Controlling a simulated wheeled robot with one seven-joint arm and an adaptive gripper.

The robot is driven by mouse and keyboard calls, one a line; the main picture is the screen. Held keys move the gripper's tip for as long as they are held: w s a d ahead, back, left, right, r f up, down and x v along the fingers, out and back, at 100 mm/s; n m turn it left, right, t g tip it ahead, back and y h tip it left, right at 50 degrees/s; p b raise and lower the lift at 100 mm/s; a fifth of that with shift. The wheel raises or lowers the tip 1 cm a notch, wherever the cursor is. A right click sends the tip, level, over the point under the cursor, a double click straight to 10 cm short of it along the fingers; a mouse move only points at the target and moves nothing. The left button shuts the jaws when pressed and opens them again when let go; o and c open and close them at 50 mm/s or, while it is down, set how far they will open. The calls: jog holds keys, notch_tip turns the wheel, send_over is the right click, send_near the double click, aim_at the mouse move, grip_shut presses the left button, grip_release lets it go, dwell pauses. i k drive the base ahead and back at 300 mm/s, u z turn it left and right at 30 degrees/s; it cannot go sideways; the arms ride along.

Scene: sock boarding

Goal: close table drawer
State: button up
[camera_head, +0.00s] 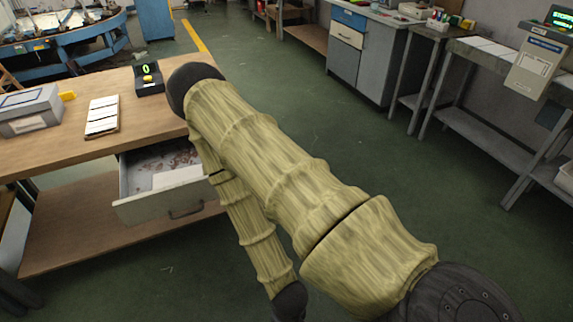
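The table drawer (146,207) hangs open under the wooden table top (60,142) at the left. Its front is pale grey with a dark handle (186,210) near the right end. Some pale and reddish contents show inside the drawer. My arm, in a yellowish ribbed cover, reaches from the lower right up to the table's right end and folds back down. It hides the drawer's right end. My gripper is not visible in this view.
On the table top are a grey box (30,112), a white-topped stack (102,116) and a small black device with a green display (149,80). A lower wooden shelf (80,235) lies below the drawer. Green floor (400,220) is clear to the right.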

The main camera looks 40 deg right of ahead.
aim_at(138, 203)
jog(key=z, duration=2.15)
jog(key=k, duration=0.55)
jog(key=u, duration=1.6)
